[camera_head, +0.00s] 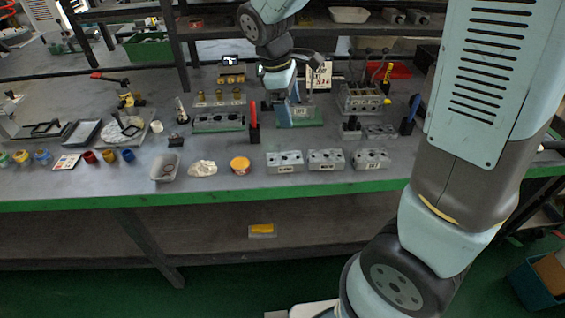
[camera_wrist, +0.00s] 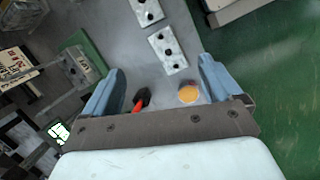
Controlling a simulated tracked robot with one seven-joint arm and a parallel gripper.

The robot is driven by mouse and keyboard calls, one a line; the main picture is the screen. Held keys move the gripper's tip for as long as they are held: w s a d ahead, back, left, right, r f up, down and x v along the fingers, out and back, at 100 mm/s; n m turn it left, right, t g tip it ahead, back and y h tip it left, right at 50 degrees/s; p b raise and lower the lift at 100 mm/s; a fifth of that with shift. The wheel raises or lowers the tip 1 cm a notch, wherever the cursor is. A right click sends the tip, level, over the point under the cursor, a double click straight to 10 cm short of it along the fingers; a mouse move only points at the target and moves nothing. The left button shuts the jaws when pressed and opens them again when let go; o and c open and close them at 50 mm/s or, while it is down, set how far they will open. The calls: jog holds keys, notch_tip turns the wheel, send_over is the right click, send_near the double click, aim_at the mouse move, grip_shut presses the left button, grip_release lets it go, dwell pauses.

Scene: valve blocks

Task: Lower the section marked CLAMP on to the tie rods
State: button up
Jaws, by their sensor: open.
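Three grey blocks with dark holes and small front labels stand in a row near the bench's front edge: left (camera_head: 285,161), middle (camera_head: 326,160) and right (camera_head: 371,159). Their labels are too small to read, so I cannot tell which is marked CLAMP. A green base (camera_head: 312,122) farther back carries a grey labelled block (camera_head: 299,111); tie rods cannot be made out clearly. My gripper (camera_head: 277,88) is above the bench near that base, partly hiding it. In the wrist view my gripper (camera_wrist: 160,66) is open and empty, with a grey block (camera_wrist: 168,50) beyond the fingertips.
A red-handled tool (camera_head: 254,114) stands left of the green base. An orange-lidded tub (camera_head: 240,165), a white rag (camera_head: 203,168) and a clear tray (camera_head: 165,168) lie left of the front blocks. A blue-handled tool (camera_head: 410,115) stands at right. A holed block (camera_head: 218,122) lies behind.

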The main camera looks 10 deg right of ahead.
aim_at(284, 157)
jog(key=w+a+f+n+h, duration=0.1)
jog(key=a+f+n+h, duration=0.1)
jog(key=a+f+n, duration=0.35)
jog(key=shift+m, duration=0.75)
jog(key=x, duration=0.5)
jog(key=a+x, duration=0.1)
jog(key=x, duration=0.8)
jog(key=shift+f, duration=0.6)
jog(key=shift+c, duration=0.4)
jog(key=c, duration=1.3)
jog(key=shift+r, duration=0.1)
jog(key=shift+c, duration=0.2)
